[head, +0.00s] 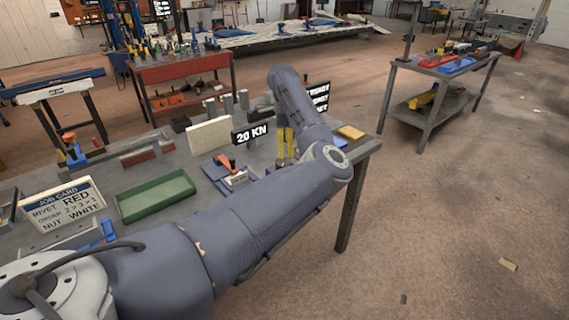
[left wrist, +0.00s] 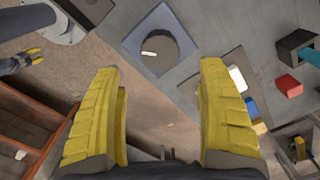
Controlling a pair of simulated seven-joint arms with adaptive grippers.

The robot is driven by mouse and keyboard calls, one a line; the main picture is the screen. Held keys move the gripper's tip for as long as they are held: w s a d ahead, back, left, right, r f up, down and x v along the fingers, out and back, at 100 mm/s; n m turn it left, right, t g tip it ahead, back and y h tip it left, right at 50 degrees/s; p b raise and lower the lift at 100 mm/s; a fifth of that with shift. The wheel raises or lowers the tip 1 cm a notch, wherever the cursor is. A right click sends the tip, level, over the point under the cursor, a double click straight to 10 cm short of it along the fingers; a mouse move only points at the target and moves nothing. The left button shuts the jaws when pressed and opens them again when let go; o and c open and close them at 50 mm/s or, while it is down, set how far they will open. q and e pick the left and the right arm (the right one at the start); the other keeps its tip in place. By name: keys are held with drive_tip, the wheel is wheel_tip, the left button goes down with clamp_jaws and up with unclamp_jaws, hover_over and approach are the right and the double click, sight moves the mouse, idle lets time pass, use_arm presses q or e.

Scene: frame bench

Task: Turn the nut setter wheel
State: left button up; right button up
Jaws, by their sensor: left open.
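On the bench are a green tray (head: 156,197), a job card (head: 62,205), a block with an orange handle (head: 228,166), a cream block (head: 209,135) and a yellow pad (head: 351,132). A READY sign (head: 318,95) stands behind my arm. The floor at right is mostly clear.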

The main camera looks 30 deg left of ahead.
sight(285, 162)
use_arm(q)
wheel_tip(285, 162, down, 7)
drive_tip(key=shift+f, duration=0.2)
idle(0.5)
drive_tip(key=c, duration=1.3)
drive_tip(key=shift+o, duration=0.2)
